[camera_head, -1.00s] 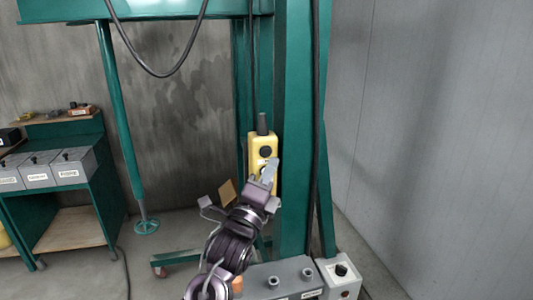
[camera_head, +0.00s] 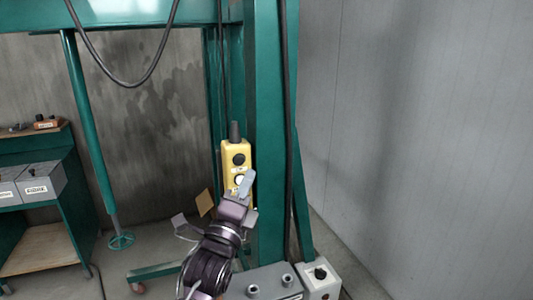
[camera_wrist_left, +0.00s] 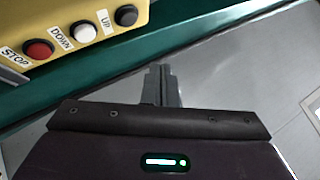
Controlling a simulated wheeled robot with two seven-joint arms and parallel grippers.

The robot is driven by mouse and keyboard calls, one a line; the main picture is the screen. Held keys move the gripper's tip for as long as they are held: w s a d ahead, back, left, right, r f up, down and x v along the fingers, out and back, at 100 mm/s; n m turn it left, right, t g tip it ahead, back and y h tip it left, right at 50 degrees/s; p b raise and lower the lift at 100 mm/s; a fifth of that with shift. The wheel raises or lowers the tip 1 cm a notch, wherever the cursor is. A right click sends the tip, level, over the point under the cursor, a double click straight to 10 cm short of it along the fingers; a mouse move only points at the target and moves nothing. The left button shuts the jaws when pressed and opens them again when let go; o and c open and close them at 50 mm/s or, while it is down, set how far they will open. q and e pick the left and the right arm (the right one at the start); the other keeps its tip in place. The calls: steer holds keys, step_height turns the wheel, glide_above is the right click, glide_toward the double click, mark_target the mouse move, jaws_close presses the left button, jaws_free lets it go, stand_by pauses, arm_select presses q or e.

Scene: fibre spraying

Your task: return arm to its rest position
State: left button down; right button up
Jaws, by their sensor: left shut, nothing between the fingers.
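The yellow control box (camera_head: 231,152) hangs against the green post in the head view. In the left wrist view the yellow box (camera_wrist_left: 50,27) fills the upper left corner, with red STOP, white DOWN and black UP buttons. My left gripper (camera_head: 247,182) is just in front of the box's lower right part in the head view and hides some of it. Its fingers are together and empty. In the left wrist view the left gripper (camera_wrist_left: 162,82) points past the box, apart from the buttons in the picture. My right gripper is not in view.
A green post (camera_head: 264,130) stands behind my left gripper. A grey box (camera_head: 318,276) with a black knob stands low beside the post. A green shelf (camera_head: 40,152) with grey boxes is at the left. Bare grey wall (camera_head: 420,130) fills the right.

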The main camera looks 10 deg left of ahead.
arm_select(q)
steer(key=s+f+n+g+y, duration=0.1)
steer(key=s+f+n+g, duration=0.3)
steer(key=f, duration=0.5)
steer(key=s+f+n+g, duration=0.2)
steer(key=f+n+g, duration=0.3)
steer(key=f, duration=0.4)
steer(key=s+a+f+n+g+y, duration=0.1)
steer(key=s+f+n+g, duration=0.5)
steer(key=s, duration=0.4)
steer(key=s+a+f+n+g, duration=0.1)
steer(key=s+f+n+g, duration=0.4)
steer(key=s+f, duration=0.4)
steer(key=s+f+b, duration=0.2)
steer(key=s+f, duration=0.1)
steer(key=f, duration=2.8)
steer(key=s+a+f+g, duration=0.1)
steer(key=s+a+f, duration=0.1)
steer(key=s+f, duration=0.7)
steer(key=s+a+f+b, duration=0.1)
steer(key=s+f, duration=0.9)
steer(key=shift+s+a+g, duration=0.3)
steer(key=shift+a+g, duration=0.1)
